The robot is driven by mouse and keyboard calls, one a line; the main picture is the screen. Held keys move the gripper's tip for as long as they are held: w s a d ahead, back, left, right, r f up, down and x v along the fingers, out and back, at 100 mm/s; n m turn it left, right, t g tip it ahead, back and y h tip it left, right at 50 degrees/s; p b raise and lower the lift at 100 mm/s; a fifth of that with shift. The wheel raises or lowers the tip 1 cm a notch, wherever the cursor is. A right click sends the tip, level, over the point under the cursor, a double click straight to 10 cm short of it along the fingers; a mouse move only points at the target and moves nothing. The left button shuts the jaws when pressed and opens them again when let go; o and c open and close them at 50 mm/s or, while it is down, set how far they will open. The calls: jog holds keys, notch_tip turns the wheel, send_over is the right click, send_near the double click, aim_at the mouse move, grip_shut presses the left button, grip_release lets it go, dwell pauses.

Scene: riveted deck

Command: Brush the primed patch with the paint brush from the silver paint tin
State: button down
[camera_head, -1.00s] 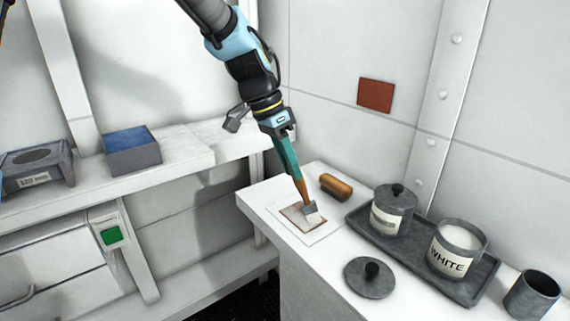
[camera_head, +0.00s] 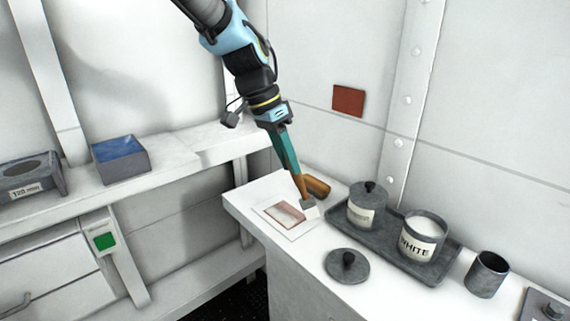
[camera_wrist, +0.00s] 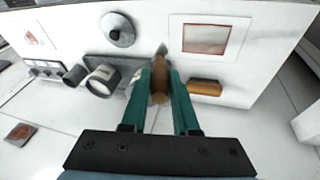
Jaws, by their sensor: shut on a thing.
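My gripper (camera_head: 294,165) is shut on the paint brush (camera_head: 303,188), whose bristles point down at the right side of a white sheet on the counter. In the wrist view the brown handle (camera_wrist: 160,90) sits between the teal fingers. The sheet bears a reddish-brown patch (camera_head: 270,211) with a pale area over its middle. I cannot tell whether the bristles touch the sheet. An open tin (camera_head: 415,252) marked WHITE holds white paint. Beside it stands a lidded grey tin (camera_head: 365,190), its label unreadable. A reddish square (camera_head: 348,101) is on the wall.
Both tins stand in a grey tray (camera_head: 345,232). A loose lid (camera_head: 345,270) lies in front of it and an empty-looking dark cup (camera_head: 487,275) to its right. A wooden-handled block (camera_head: 317,187) lies just behind the brush. A blue-topped box (camera_head: 121,155) sits on the left shelf.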

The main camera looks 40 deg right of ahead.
jog(key=shift+r+p, duration=1.2)
jog(key=shift+r, duration=0.8)
